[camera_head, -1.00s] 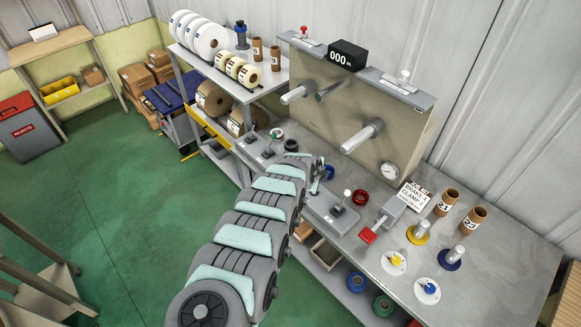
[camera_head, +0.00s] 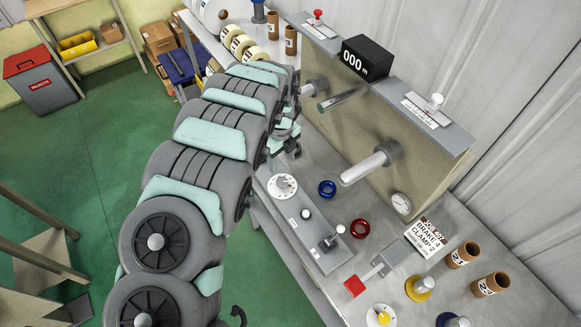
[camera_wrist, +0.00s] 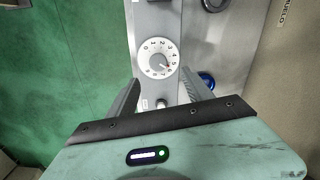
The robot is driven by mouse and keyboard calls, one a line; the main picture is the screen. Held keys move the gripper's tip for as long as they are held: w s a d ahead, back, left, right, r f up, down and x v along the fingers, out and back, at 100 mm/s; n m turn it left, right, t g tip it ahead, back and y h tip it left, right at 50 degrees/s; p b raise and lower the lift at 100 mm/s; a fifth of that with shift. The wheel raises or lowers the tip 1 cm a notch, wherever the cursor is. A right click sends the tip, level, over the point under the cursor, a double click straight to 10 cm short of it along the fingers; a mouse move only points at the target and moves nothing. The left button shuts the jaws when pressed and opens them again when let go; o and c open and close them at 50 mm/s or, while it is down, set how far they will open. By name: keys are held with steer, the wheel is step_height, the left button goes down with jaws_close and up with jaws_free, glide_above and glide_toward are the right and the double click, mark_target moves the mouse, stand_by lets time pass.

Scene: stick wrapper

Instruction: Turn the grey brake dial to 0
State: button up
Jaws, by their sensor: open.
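The brake dial shows as a white numbered disc with a pale grey knob (camera_head: 282,187) on a grey panel of the bench. It also shows in the wrist view (camera_wrist: 158,58), where a small red pointer mark sits at the lower right near 5 or 6; the exact number is too small to tell. The 0 is on the upper left of the scale. My gripper (camera_wrist: 161,84) is open and empty, its two fingers apart just below the dial in the wrist view. In the head view my gripper (camera_head: 286,138) is just beyond the dial, partly hidden by my arm.
A lever (camera_head: 332,239) stands on the same panel. A blue ring (camera_head: 327,188) and a red ring (camera_head: 360,228) lie to the right. The spindle (camera_head: 370,165) juts over the bench.

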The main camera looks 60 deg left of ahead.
mark_target(282, 181)
step_height(282, 181, down, 10)
steer(key=shift+s+d+f+p, duration=0.15)
steer(key=shift+f+p, duration=0.1)
steer(key=shift+p, duration=0.05)
stand_by(0.3)
steer(key=shift+c, duration=0.5)
jaws_close()
